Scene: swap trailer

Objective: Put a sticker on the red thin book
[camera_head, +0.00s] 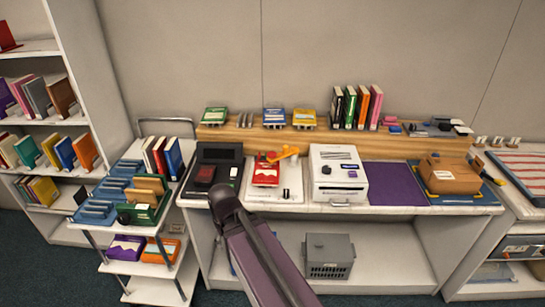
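A thin red book (266,172), with a pale patch low on its cover, lies on a white stand (292,188) on the worktop. An orange piece (284,153) is at its upper right edge; I cannot tell whether it touches the book. To the right stands a white box-shaped machine (325,187) with a dark panel. I cannot make out a loose sticker. Part of my arm rises from the bottom centre, its dark end in front of the worktop. No gripper fingers show.
A black device (222,154) stands left of the book. A purple mat (392,184) and a brown box (450,175) are to the right. Books stand on the wooden ledge (415,143) behind. A loaded cart (142,268) and bookshelf (72,73) stand left.

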